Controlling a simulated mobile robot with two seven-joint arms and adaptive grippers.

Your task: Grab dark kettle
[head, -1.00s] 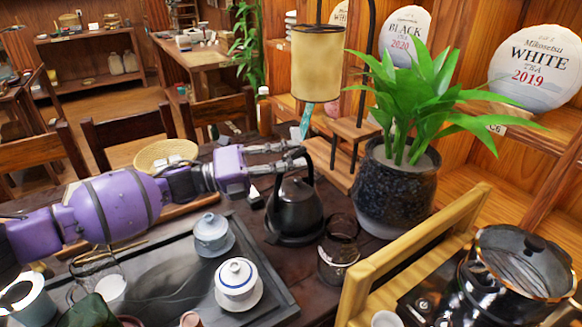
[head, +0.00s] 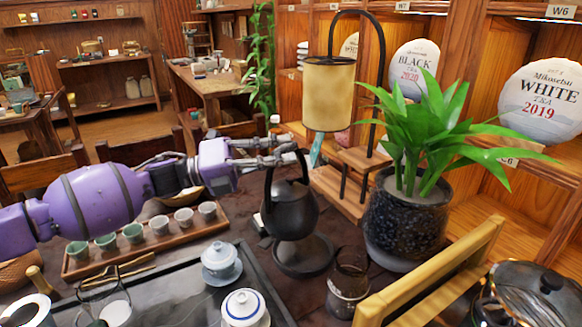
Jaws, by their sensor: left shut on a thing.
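The dark kettle (head: 289,212) is in the middle of the head view, a round black body with a tall arched handle. It hangs a little above its dark round base (head: 303,256). My left gripper (head: 296,158), on the purple arm from the left, is shut on the kettle's handle near its top. The kettle looks roughly upright. My right gripper does not show.
A potted plant (head: 405,222) stands close right of the kettle. A glass pitcher (head: 347,285) is in front right, beside a wooden frame (head: 440,270). A tray of small cups (head: 159,227) and lidded bowls (head: 220,262) lie left. A lamp (head: 329,95) stands behind.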

